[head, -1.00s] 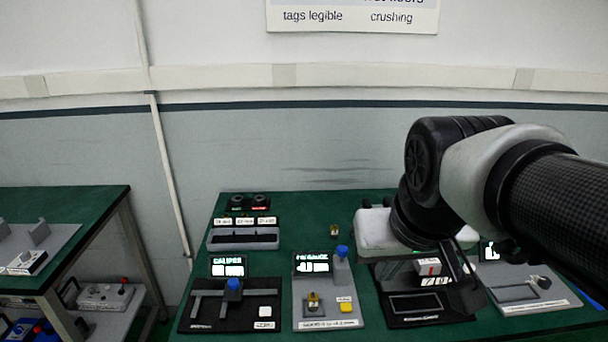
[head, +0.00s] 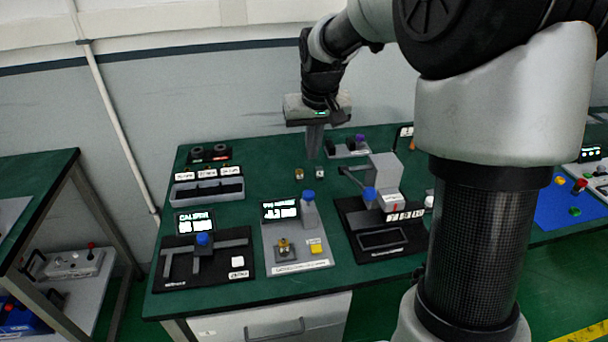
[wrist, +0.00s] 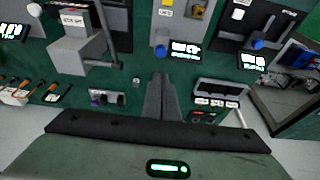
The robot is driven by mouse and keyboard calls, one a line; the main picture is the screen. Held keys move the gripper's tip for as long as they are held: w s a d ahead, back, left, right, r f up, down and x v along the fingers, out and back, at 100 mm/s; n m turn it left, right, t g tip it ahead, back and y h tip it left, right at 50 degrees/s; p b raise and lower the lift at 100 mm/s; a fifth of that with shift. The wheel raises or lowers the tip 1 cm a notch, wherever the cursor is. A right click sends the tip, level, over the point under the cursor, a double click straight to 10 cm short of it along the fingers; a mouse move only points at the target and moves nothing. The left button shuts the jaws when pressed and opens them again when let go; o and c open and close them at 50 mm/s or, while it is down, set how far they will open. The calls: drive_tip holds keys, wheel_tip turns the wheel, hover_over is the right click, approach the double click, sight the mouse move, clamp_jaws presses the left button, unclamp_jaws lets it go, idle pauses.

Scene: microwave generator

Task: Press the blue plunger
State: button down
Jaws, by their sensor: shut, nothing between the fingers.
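Several blue knobs show, and I cannot tell for sure which one is the plunger. One blue knob (head: 308,195) tops a grey post on the middle grey station; the wrist view shows it too (wrist: 161,51). Another blue knob (head: 203,239) is on the black caliper station to the left, also in the wrist view (wrist: 257,44). A third (head: 369,193) is on the black station to the right, beside its grey block. My gripper (head: 313,156) is shut and empty, pointing down behind the middle station, apart from the knobs. Its fingers (wrist: 160,80) are together.
A green table (head: 270,170) carries the stations. A grey slotted tray (head: 208,191) stands at the back left, and a small grey stand with a purple knob (head: 347,148) at the back right. Small brass parts (head: 299,174) lie behind the middle station.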

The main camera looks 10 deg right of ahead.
approach(309, 195)
drive_tip(key=w+f, duration=0.2)
drive_tip(key=f, duration=0.1)
drive_tip(key=w+f, duration=0.1)
drive_tip(key=shift+f, duration=0.9)
wheel_tip(309, 195, down, 2)
drive_tip(key=shift+s+f+b, duration=0.1)
drive_tip(key=shift+f+b, duration=0.1)
drive_tip(key=shift+b, duration=0.85)
drive_tip(key=shift+s+r, duration=0.1)
